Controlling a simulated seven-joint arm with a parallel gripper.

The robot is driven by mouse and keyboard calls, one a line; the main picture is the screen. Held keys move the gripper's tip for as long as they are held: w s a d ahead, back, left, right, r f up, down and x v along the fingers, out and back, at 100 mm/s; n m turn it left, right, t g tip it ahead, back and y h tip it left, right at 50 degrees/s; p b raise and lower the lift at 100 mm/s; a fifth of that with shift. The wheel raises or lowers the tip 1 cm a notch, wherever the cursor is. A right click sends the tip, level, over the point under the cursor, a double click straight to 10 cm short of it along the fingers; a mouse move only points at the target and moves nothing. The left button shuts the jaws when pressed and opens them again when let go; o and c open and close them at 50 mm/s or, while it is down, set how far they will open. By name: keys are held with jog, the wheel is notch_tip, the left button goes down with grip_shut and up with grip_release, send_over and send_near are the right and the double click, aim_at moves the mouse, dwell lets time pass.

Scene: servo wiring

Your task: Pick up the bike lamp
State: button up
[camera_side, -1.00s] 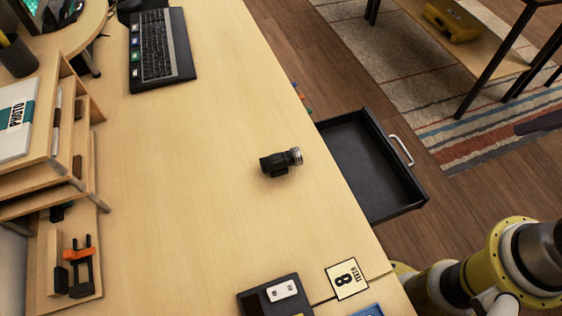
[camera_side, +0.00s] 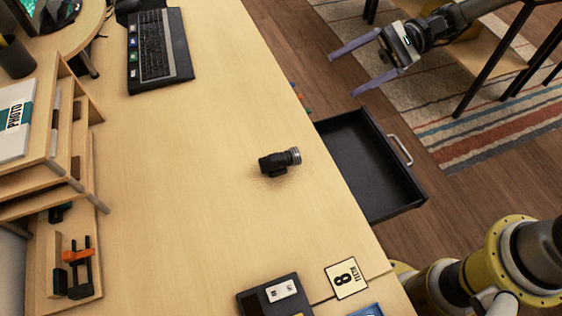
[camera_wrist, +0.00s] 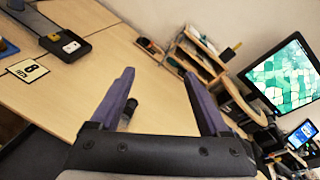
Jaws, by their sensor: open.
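The bike lamp (camera_side: 279,161) is a small black cylinder with a silver ringed end. It lies on its side on the wooden desk, near the right edge, in the side view. My gripper (camera_side: 354,69) is at the upper right of that view, open and empty, past the desk's edge and apart from the lamp. Its two purple fingers point left toward the desk. In the wrist view my gripper's fingers (camera_wrist: 162,98) are spread wide. The lamp (camera_wrist: 130,107) shows there just right of the left finger, partly hidden by it and the gripper body.
An open, empty black drawer (camera_side: 370,165) juts out from the desk's right side. A keyboard (camera_side: 158,47) lies at the back. A wooden shelf organizer (camera_side: 88,140) stands at left. A number 8 card (camera_side: 346,279) and a black device (camera_side: 272,298) lie in front. The desk (camera_side: 200,200) around the lamp is clear.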

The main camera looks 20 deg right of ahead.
jog(key=w+f+m+t+y, duration=0.1)
jog(key=w+f+m, duration=0.1)
jog(key=f, duration=0.4)
jog(key=w+f+m+t+y, duration=0.1)
jog(key=w+f+m, duration=0.15)
jog(key=f, duration=0.35)
jog(key=m, duration=0.3)
send_near(291, 153)
jog(key=shift+s+d+r+t, duration=0.1)
jog(key=shift+s+d+t, duration=0.2)
jog(key=shift+d, duration=0.1)
jog(key=shift+s+a+f, duration=0.15)
jog(key=shift+f, duration=0.05)
jog(key=a, duration=0.7)
jog(key=shift+a, duration=0.35)
jog(key=shift+w+a, duration=0.25)
jog(key=shift+a, duration=1.2)
jog(key=shift+w+a, duration=0.2)
jog(key=shift+a, duration=1.25)
grip_shut()
